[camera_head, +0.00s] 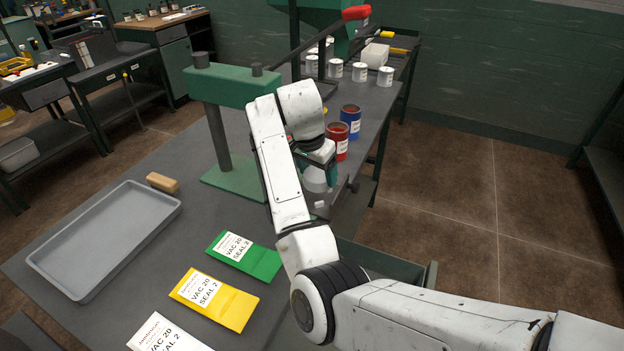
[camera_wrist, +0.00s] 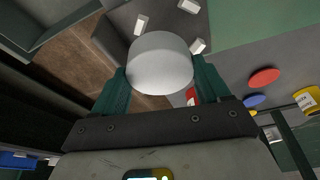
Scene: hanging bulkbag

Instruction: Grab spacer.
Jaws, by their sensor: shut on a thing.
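My gripper (camera_head: 320,172) is over the right side of the grey workbench, beside the green stand; my arm partly hides it in the head view. In the wrist view, the green fingers of my gripper (camera_wrist: 160,72) are shut on a pale grey, rounded cylinder, the spacer (camera_wrist: 160,60), one finger on each side. The spacer also shows in the head view (camera_head: 315,181) as a pale shape under the fingers. I cannot tell whether it touches the surface below.
A red can (camera_head: 337,146) and a blue can (camera_head: 351,120) stand close behind my gripper. The green stand (camera_head: 222,85) rises to its left. Green (camera_head: 243,255) and yellow (camera_head: 214,299) packets, a grey tray (camera_head: 65,292) and a wooden block (camera_head: 162,182) lie left. Small pale blocks (camera_wrist: 140,25) surround the spacer.

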